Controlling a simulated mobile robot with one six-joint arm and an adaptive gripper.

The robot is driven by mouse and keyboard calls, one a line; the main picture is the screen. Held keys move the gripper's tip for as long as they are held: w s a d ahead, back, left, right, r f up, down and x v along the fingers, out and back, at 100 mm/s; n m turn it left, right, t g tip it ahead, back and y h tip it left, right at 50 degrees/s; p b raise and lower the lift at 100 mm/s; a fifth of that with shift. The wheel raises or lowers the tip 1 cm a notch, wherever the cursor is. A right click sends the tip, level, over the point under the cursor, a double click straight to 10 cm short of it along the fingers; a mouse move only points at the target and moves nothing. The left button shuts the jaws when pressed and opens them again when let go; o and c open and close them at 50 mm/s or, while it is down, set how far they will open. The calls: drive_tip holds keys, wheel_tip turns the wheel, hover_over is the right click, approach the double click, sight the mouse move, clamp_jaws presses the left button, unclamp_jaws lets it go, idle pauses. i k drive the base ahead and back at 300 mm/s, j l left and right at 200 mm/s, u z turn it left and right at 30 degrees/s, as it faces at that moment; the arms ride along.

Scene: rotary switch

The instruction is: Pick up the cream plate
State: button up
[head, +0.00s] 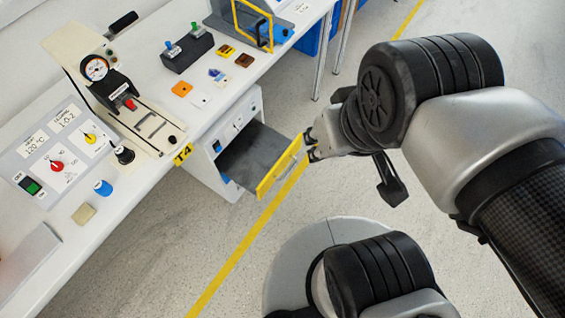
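A pale beige, cream-coloured square plate (84,213) lies flat on the white bench at the lower left, near a blue cylinder. A second small, whiter plate (200,99) lies farther back on the bench, beside an orange one. My gripper (311,147) is off the bench, far to the right of both plates. Its two dark fingertips look apart, with nothing seen between them. They are close to the right end of the yellow drawer front (279,168); I cannot tell whether they touch it.
The grey drawer (250,152) stands open under the bench. On the bench are a control panel (62,150) with knobs, a press with a gauge (95,68), a black switch box (187,52) and a yellow frame (254,22). The floor in front is clear.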

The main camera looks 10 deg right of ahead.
sight(224, 80)
drive_tip(key=i+z, duration=0.15)
drive_tip(key=i, duration=0.45)
drive_tip(key=i+j+z, duration=0.1)
drive_tip(key=i, duration=0.55)
